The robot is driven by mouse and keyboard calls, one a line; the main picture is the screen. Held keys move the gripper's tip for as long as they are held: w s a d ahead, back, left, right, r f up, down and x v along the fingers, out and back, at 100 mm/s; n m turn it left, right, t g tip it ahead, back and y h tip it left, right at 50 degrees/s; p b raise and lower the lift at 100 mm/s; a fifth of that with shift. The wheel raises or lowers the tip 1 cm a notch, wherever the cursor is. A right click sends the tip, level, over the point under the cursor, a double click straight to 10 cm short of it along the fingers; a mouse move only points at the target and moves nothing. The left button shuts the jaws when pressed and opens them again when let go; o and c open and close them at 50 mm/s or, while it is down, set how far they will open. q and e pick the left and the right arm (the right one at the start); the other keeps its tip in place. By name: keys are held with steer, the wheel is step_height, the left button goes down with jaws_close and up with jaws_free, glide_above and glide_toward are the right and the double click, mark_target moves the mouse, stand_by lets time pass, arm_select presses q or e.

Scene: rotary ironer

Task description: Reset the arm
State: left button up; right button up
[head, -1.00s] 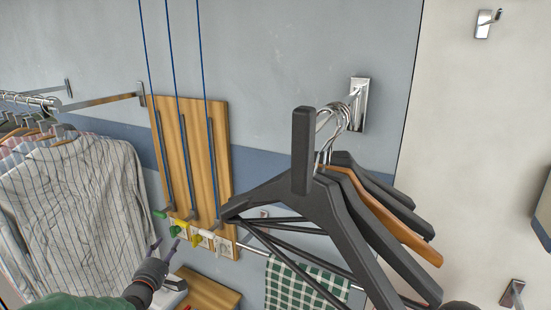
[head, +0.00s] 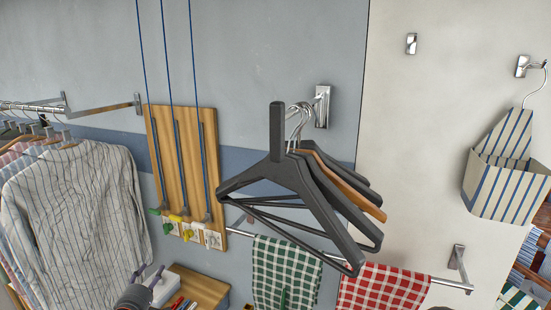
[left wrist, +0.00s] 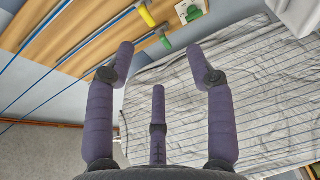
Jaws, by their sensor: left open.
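My left gripper (head: 143,280) shows at the bottom of the head view, left of centre, below the wooden board. In the left wrist view its purple fingers (left wrist: 164,62) are spread apart with nothing between them. Beyond the fingers are a striped shirt (left wrist: 240,80) and part of the wooden board (left wrist: 95,35). Most of the left arm is below the head view's edge. My right gripper is not seen in either view.
Dark hangers (head: 300,190) hang from a wall hook (head: 323,105). A rail holds green (head: 285,270) and red (head: 385,288) checked cloths. Striped shirts (head: 75,205) hang at left. The wooden board (head: 185,165) carries coloured pegs. A striped bag (head: 508,180) hangs at right.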

arm_select(q)
steer(key=s+d+f+m+g+h+b, duration=0.1)
steer(key=s+d+f+m+g, duration=0.15)
steer(key=d+f, duration=0.45)
steer(key=s+d+f+m+g, duration=0.2)
steer(key=s+d+f+g, duration=0.15)
steer(key=f, duration=0.75)
steer(key=s+d+f+m+g+h+b, duration=0.15)
steer(key=s+d+f, duration=0.3)
steer(key=f, duration=0.45)
steer(key=s+d+f+m+g, duration=0.3)
steer(key=s+d+f, duration=0.1)
steer(key=s, duration=0.4)
steer(key=s+d+f+m+g+h+b, duration=0.1)
steer(key=s+d+f+m+g, duration=0.2)
steer(key=s, duration=0.6)
steer(key=s+d+f+m+g, duration=0.3)
steer(key=s+d+f, duration=0.3)
steer(key=s, duration=0.3)
steer(key=shift+d+f, duration=0.2)
steer(key=shift+f, duration=0.45)
steer(key=shift+h, duration=0.25)
